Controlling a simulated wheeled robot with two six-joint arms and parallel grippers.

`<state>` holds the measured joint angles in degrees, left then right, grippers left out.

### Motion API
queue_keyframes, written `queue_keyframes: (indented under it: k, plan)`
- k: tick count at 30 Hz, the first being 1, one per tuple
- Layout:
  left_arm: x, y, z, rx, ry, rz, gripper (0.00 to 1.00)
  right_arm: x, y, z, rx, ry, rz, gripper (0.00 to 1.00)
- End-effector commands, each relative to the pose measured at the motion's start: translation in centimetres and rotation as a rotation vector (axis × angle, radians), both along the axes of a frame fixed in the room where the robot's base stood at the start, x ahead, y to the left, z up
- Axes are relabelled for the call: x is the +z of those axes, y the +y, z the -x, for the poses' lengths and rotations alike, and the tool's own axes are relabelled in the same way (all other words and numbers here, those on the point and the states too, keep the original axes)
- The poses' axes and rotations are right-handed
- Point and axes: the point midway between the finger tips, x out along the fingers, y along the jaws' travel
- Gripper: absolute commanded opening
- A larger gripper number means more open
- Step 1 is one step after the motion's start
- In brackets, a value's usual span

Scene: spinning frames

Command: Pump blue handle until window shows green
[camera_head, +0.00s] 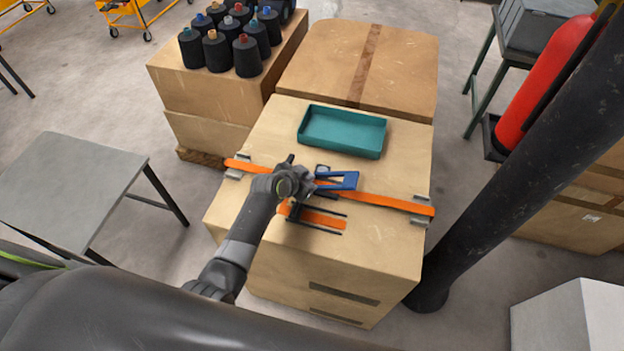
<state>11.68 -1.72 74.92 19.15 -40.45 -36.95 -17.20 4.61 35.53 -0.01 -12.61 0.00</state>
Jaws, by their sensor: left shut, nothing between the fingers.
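The blue handle (340,181) belongs to a strap tensioner on top of a cardboard box (385,240). An orange strap (385,202) runs across the box top through the tensioner. A short orange strap tail (322,218) lies in front, between two dark bars. My left gripper (302,187) is shut and empty, at the left end of the tensioner beside the blue handle. I cannot tell whether it touches the handle. My gripper hides part of the tensioner. I cannot make out the window or its colour. My right gripper is not in view.
A teal tray (342,131) sits behind the tensioner on the box. Black yarn cones (247,57) stand on a box at the back left. A grey table (70,185) is at left. A dark pillar (500,185) and red cylinder (540,85) are at right.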

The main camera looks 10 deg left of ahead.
Motion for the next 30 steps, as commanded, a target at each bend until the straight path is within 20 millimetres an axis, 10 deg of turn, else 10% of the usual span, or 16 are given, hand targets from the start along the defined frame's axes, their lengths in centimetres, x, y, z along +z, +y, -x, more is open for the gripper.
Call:
queue_keyframes:
  k: [30]
  plan:
    - [-1.7,-0.7,0.4,-0.001,0.014,0.005,0.0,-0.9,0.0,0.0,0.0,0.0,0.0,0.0]
